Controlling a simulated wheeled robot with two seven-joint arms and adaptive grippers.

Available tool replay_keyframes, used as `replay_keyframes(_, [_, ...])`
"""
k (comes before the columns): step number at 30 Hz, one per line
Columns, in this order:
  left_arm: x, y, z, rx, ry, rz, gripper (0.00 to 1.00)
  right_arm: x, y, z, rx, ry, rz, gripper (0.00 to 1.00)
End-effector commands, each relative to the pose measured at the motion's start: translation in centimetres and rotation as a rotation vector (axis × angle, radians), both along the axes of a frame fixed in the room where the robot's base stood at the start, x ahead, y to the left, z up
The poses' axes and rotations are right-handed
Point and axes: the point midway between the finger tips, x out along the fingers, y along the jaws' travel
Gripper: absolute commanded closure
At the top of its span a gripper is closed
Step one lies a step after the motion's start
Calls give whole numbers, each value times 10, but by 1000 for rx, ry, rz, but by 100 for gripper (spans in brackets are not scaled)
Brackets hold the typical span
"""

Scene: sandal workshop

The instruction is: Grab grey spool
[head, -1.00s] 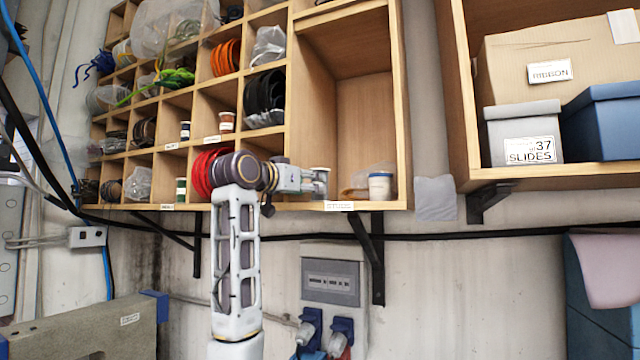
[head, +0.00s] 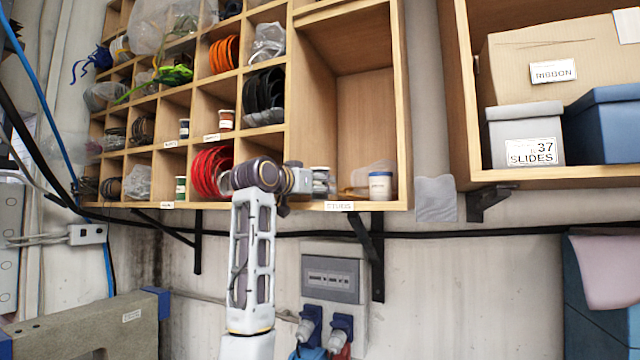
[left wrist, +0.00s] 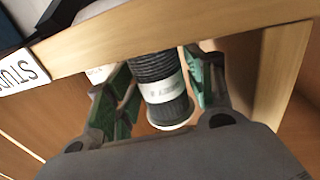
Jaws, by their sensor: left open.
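The grey spool (left wrist: 160,85), dark and ribbed with a white label band, lies between the two green-padded fingers of my left gripper (left wrist: 160,95) in the left wrist view. The fingers are open, one on each side of it; I cannot tell whether either touches it. In the head view my left gripper (head: 305,181) is at the lower front of the large right cubby, mostly hidden by its own wrist. A small grey container-like shape, likely the spool (head: 320,180), shows just past it. My right gripper is not in view.
A white jar (head: 381,186) and a clear bag stand to the right in the same cubby. The shelf's front edge with a STUDS label (head: 339,206) runs below. Red coils (head: 210,172) fill the cubby to the left. The cubby's upper space is free.

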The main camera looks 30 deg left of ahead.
Motion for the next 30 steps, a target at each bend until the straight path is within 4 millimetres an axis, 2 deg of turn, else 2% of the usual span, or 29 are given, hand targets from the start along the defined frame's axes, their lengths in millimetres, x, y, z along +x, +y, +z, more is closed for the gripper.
replay_keyframes(6, [14,-1,1,-1,1,1,47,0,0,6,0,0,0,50])
replay_keyframes(20, [15,-2,0,0,0,1,47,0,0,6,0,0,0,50])
replay_keyframes(21, [15,-2,0,0,0,1,48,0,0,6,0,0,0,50])
replay_keyframes(30, [15,-2,0,0,-1,1,85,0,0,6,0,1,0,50])
